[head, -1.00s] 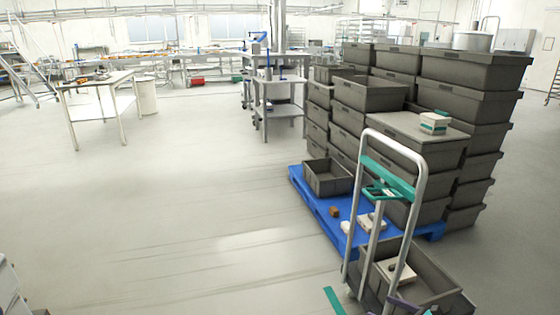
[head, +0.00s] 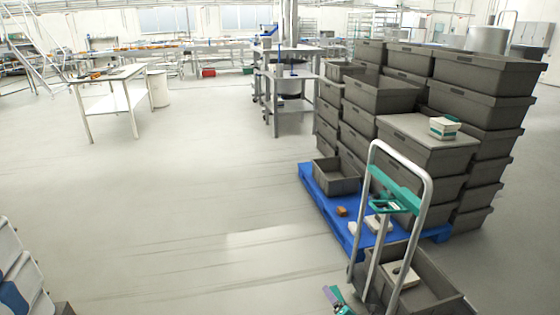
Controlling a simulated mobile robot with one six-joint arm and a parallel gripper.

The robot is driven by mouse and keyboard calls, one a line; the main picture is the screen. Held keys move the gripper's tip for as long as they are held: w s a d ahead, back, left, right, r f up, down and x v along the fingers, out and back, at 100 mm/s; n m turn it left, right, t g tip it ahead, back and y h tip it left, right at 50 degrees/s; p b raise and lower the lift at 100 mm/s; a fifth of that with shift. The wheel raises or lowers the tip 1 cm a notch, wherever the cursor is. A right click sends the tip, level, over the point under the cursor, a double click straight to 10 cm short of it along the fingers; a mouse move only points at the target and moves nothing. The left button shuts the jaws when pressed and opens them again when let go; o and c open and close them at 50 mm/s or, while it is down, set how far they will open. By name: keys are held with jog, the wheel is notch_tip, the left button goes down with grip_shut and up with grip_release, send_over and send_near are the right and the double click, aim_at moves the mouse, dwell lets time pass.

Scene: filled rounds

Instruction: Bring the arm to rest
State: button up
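A small purple and teal piece (head: 336,299) shows at the bottom edge, left of the trolley's foot. It looks like the end of my arm, my gripper, but most of it is cut off by the frame. I cannot tell whether its fingers are open or shut, or whether it holds anything. The rest of the arm is out of view.
A trolley with a silver hoop handle (head: 428,190) carries a grey crate (head: 440,290) at the lower right. Behind it, a blue pallet (head: 318,200) bears tall stacks of grey crates (head: 484,75). A white table (head: 110,75) stands far left. The middle floor is clear.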

jog(key=s+f+m+g+h+p, duration=0.25)
jog(key=s+f+m+g, duration=0.3)
jog(key=s+m, duration=0.4)
jog(key=s+f+m+g+h+p, duration=0.1)
jog(key=s+f+m+g+h, duration=0.25)
jog(key=s+f+m, duration=0.6)
jog(key=s+a+r+m+g+y, duration=0.1)
jog(key=s+m+g, duration=0.3)
jog(key=s, duration=0.6)
jog(key=s+a+r+m+g+y, duration=0.2)
jog(key=s+m+g, duration=0.3)
jog(key=s, duration=0.6)
jog(key=shift+a+r+g, duration=0.3)
jog(key=shift+a+r, duration=0.15)
jog(key=shift+a, duration=0.4)
